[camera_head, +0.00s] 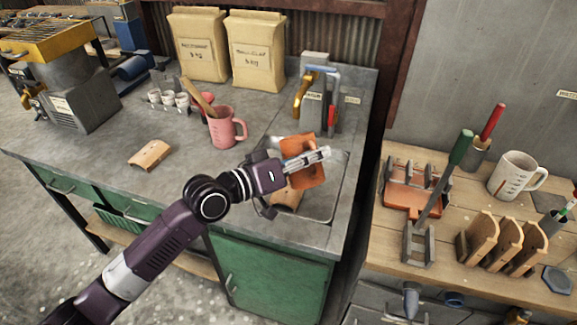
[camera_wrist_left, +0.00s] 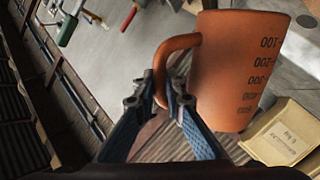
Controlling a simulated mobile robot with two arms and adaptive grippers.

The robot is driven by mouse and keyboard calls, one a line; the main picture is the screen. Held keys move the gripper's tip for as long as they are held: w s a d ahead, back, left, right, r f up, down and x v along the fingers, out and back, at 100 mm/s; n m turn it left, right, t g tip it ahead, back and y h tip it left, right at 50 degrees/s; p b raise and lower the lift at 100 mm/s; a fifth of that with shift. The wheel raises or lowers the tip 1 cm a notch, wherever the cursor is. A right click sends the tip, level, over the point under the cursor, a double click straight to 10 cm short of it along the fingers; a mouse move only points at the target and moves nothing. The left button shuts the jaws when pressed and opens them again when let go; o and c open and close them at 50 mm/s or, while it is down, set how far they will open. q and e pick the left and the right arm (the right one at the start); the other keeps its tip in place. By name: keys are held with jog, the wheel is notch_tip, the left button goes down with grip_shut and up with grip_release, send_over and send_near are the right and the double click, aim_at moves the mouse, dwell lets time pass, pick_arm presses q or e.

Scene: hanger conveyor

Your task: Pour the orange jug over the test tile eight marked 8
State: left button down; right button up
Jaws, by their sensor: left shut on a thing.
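The orange jug (camera_head: 308,178) is in my left gripper (camera_head: 308,160), above the sink basin at the right end of the grey bench. In the left wrist view the gripper's fingers (camera_wrist_left: 172,98) are closed around the handle of the jug (camera_wrist_left: 228,80), which has dark scale marks. The jug looks tilted in the head view; no stream shows. A tan tile (camera_head: 287,197) lies partly hidden below it. Another curved tan tile (camera_head: 150,155) lies on the bench to the left. I can read no 8 on either tile. My right gripper is not in view.
A pink jug (camera_head: 226,128) stands left of the basin (camera_head: 325,212). Two paper bags (camera_head: 257,52) stand at the back, and a tap (camera_head: 303,92) is behind the basin. The wooden bench at right holds racks, a white mug (camera_head: 514,176) and tools.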

pick_arm(q)
jog(key=shift+w+r, duration=0.15)
jog(key=shift+r, duration=0.2)
jog(key=shift+w+n+p, duration=0.1)
jog(key=shift+n+p, duration=0.2)
jog(key=shift+p, duration=0.05)
jog(key=shift+a+r, duration=0.1)
jog(key=shift+w+n, duration=0.1)
jog(key=shift+n, duration=0.2)
jog(key=shift+w+a+r+n+g+p, duration=0.2)
jog(key=shift+n+g+p, duration=0.1)
jog(key=shift+n+p, duration=0.1)
jog(key=shift+f, duration=0.1)
jog(key=shift+w, duration=0.15)
jog(key=shift+w+a+n, duration=0.15)
jog(key=shift+w+n, duration=0.1)
jog(key=shift+n, duration=0.25)
jog(key=shift+w, duration=0.1)
